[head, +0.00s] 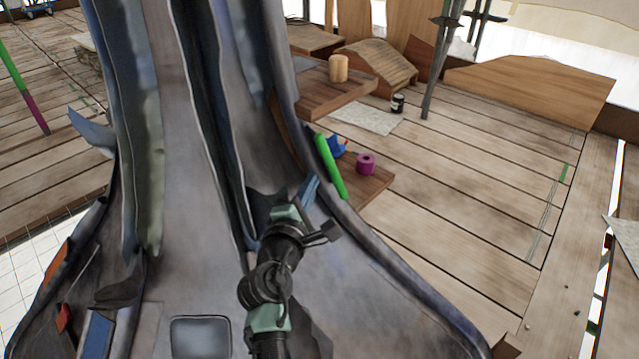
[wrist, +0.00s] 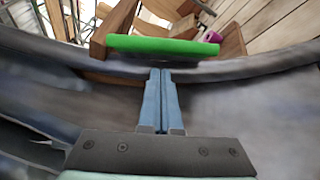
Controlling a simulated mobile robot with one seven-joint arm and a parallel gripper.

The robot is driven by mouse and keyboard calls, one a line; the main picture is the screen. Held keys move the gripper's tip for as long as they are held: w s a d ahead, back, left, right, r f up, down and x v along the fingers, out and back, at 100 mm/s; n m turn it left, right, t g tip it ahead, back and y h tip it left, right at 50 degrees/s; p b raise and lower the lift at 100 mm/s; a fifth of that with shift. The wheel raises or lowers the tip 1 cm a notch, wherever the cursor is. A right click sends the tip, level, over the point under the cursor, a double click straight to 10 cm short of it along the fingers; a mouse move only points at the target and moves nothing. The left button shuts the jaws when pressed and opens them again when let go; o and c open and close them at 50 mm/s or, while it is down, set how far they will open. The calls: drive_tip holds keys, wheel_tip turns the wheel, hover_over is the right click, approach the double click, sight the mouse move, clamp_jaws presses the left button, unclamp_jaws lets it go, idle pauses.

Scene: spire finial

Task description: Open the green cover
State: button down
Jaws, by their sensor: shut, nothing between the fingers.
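The green cover (head: 329,166) shows in the head view as a bright, tilted flat strip beside the right edge of the large grey curved spire surface. In the wrist view the green cover (wrist: 165,45) lies across the picture, just beyond my fingertips. Whether the tips touch the cover I cannot tell. What lies behind the cover is hidden.
The grey spire (head: 180,150) fills the near middle. Beyond it, a wooden board (head: 372,192) carries a purple spool (head: 365,164) and a blue item (head: 337,146). A wooden block (head: 338,68) and a dark jar (head: 397,103) stand farther back. The plank floor at right is mostly clear.

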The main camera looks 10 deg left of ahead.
drive_tip(key=shift+w+d+r, duration=0.35)
drive_tip(key=shift+w+d, duration=0.4)
drive_tip(key=shift+d, duration=0.05)
drive_tip(key=shift+w+d+r+p, duration=0.1)
drive_tip(key=shift+d+r+p, duration=0.1)
drive_tip(key=shift+d+p, duration=0.3)
drive_tip(key=w+d+r+p, duration=0.2)
drive_tip(key=w+d+p, duration=0.1)
drive_tip(key=w+d, duration=0.1)
drive_tip(key=shift+d+p, duration=0.35)
drive_tip(key=shift+d, duration=0.3)
drive_tip(key=shift+w+f, duration=0.1)
drive_tip(key=shift+w, duration=0.05)
idle(1.8)
